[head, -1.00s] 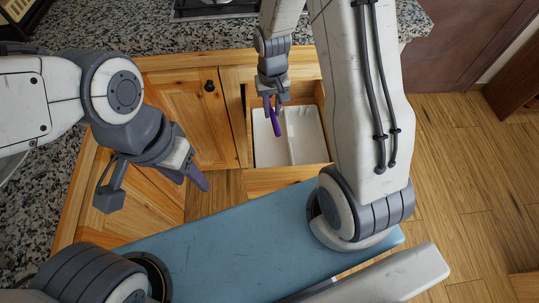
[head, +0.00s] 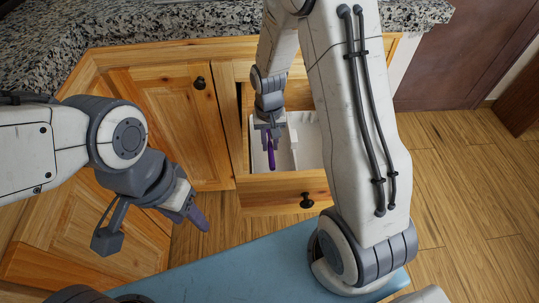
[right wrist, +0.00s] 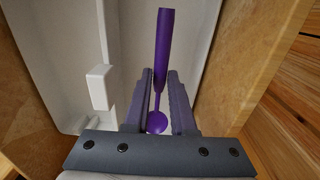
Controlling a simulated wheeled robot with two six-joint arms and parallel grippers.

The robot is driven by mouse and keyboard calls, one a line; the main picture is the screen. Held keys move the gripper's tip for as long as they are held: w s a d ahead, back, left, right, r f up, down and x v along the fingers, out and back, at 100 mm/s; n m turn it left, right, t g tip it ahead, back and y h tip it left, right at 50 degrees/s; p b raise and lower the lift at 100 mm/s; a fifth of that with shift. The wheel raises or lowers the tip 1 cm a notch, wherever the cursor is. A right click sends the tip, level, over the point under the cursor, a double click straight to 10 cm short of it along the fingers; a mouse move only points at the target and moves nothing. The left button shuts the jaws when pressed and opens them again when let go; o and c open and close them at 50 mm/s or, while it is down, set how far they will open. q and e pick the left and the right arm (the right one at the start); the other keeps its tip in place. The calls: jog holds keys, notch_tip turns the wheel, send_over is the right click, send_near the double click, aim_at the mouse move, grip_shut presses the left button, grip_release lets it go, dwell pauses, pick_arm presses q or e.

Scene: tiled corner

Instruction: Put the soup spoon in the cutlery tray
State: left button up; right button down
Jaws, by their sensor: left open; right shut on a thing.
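The soup spoon (head: 271,157) is purple. My right gripper (head: 269,140) is shut on it above the left part of the cutlery tray. In the right wrist view the spoon (right wrist: 163,58) stands out between my right gripper's fingers (right wrist: 164,100), its round end low between them. The white cutlery tray (head: 310,145) lies in the open drawer; its divider shows right of the spoon. I cannot tell whether the spoon touches the tray. My right arm hides part of the tray. My left gripper (head: 198,216) is open and empty, away from the drawer at the left.
The wooden drawer (head: 280,190) is pulled out, with a dark knob (head: 307,200) on its front. A cupboard door (head: 175,120) is left of it, and a granite counter (head: 140,30) runs behind. Wooden floor (head: 470,180) is free at the right.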

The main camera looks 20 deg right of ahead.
aim_at(270, 146)
notch_tip(270, 146, down, 4)
jog(key=shift+f+b, duration=0.15)
jog(key=shift+b, duration=0.55)
jog(key=c, duration=1.2)
grip_release()
jog(key=shift+f, duration=0.1)
jog(key=o, duration=0.4)
jog(key=shift+o, duration=0.2)
